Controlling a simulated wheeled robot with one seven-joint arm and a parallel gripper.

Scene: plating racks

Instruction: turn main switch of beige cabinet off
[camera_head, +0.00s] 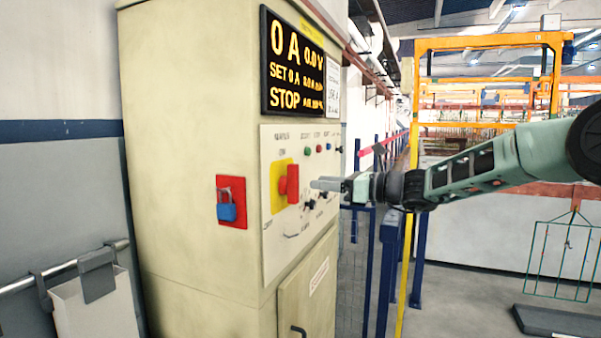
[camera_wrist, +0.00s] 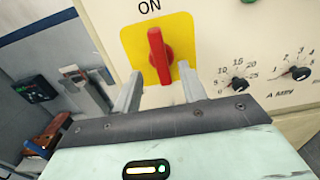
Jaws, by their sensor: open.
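The beige cabinet (camera_head: 185,150) stands upright at centre left in the head view. Its main switch is a red rotary handle (camera_head: 291,183) on a yellow plate (camera_head: 277,188); the handle (camera_wrist: 160,55) and yellow plate (camera_wrist: 183,31) also show in the wrist view. The handle stands near upright, its upper end towards the "ON" mark (camera_wrist: 150,6). My gripper (camera_head: 322,184) is just right of the handle in the head view. In the wrist view my gripper (camera_wrist: 160,90) has its two fingers apart, one on each side below the handle, not visibly touching it.
A display (camera_head: 292,65) reading "0 A" and "STOP" is above the switch. A blue padlock (camera_head: 227,207) on a red plate is left of it. Black knobs (camera_wrist: 238,85) are to the right. Blue posts (camera_head: 389,262) stand behind my arm.

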